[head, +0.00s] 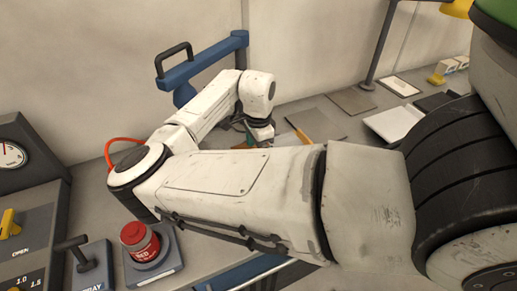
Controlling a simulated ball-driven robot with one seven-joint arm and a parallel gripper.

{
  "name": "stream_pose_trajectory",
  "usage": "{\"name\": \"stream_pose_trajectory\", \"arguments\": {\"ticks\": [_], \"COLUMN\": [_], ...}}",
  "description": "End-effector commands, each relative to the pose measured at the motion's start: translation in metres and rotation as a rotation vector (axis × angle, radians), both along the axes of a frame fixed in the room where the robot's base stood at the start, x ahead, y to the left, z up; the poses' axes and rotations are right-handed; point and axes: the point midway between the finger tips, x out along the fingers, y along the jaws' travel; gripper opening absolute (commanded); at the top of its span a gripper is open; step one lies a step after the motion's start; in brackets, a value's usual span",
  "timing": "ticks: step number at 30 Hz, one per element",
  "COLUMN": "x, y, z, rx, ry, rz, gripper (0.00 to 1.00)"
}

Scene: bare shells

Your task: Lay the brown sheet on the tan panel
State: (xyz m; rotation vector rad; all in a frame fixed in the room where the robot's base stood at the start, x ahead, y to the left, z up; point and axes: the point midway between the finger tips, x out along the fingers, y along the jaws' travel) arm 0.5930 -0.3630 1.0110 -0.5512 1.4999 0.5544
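My gripper (256,141) points down over the back counter at the end of my white arm. My wrist and forearm cover most of it, and whether its fingers are open or shut does not show. A flat tan-grey panel (321,126) lies on the counter just right of the gripper. A darker brown-grey sheet (351,101) lies flat beyond it, to the right and apart from the gripper. I cannot tell for sure which flat piece is the brown sheet.
A blue press-like frame (205,62) with a dark handle stands behind my arm. A red button can (139,240), a lever (78,252) and a gauge box (20,150) are at left. A white tray (393,122), a lamp post (379,45) and a framed card (399,86) are at right.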

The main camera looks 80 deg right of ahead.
Motion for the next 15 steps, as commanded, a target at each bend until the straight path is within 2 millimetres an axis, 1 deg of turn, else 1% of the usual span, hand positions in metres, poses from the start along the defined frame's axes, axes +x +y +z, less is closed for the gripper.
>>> {"name": "stream_pose_trajectory", "arguments": {"ticks": [5, 8, 11, 15], "x": [0.0, 0.0, 0.0, 0.0], "y": [0.0, -0.001, 0.0, -0.001], "z": [0.003, 0.013, 0.03, 0.058], "rx": [0.0, -0.002, -0.003, -0.002], "ry": [0.0, -0.001, -0.001, -0.002], "rz": [0.0, 0.0, -0.001, -0.002], "gripper": [1.0, 1.0, 1.0, 1.0]}}
